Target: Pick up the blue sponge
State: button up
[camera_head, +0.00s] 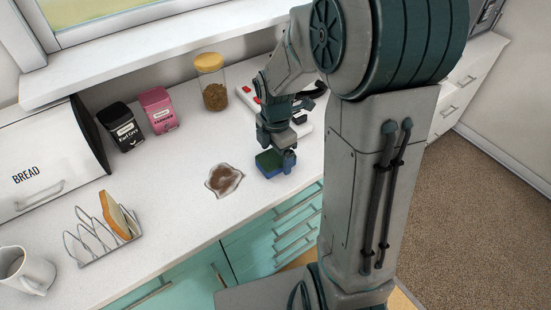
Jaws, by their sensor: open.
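The blue sponge (267,170) has a green top face and lies on the white counter near its front edge. My gripper (275,155) points down over it, with one finger at its right side and the other at its far or left side. The jaws are open. The fingers partly hide the sponge, and I cannot tell whether they touch it. The sponge appears to rest on the counter.
A small dish with brown contents (224,180) sits just left of the sponge. A toast rack (95,235), a mug (24,272) and a bread bin (45,165) stand further left.

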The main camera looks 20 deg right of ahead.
aim_at(278, 156)
jog(key=c, duration=1.1)
jog(key=shift+o, duration=0.2)
jog(key=shift+r, duration=0.1)
jog(key=shift+r, duration=0.25)
jog(key=r, duration=0.3)
jog(key=shift+d+r, duration=0.3)
jog(key=shift+r, duration=0.05)
jog(key=s+d+r+b, duration=0.1)
jog(key=s+d+r, duration=0.3)
jog(key=d, duration=0.6)
notch_tip(278, 156, up, 2)
jog(key=shift+s+d+r+b, duration=0.15)
jog(key=shift+s+r+b, duration=0.05)
jog(key=shift+r+b, duration=0.1)
jog(key=shift+o, duration=1)
jog(key=shift+c, duration=0.8)
